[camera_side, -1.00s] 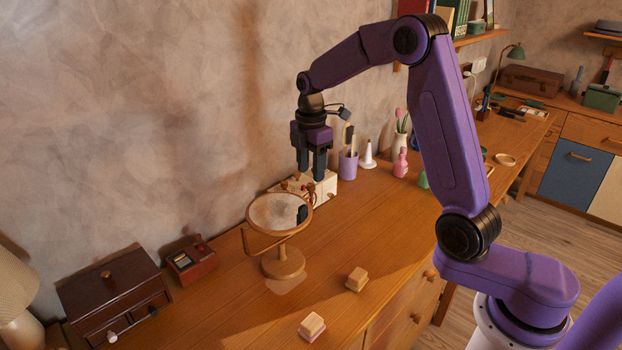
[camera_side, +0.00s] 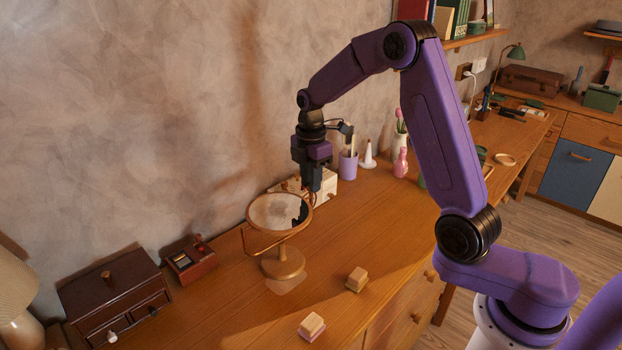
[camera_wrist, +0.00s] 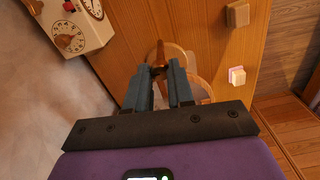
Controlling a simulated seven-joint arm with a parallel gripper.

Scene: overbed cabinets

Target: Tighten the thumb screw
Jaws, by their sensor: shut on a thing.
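A round tilting mirror (camera_side: 272,213) on a wooden stand with a round base (camera_side: 283,264) stands on the wooden desk. My gripper (camera_side: 312,188) points down at the mirror's right side, by the end of its yoke. In the wrist view, my gripper (camera_wrist: 160,69) has its fingertips close together on a brown, wing-shaped thumb screw (camera_wrist: 158,50). The fingers hide the lower part of the screw, and the side view barely shows it. The mirror's rim and base show behind the fingers in the wrist view.
A cream box with dials (camera_wrist: 75,28) stands close behind the mirror. A lilac pencil cup (camera_side: 348,166) is to its right. A dark wooden box (camera_side: 115,295) and a small red-brown box (camera_side: 189,261) are at left. Two small blocks (camera_side: 357,279) (camera_side: 311,326) lie in front.

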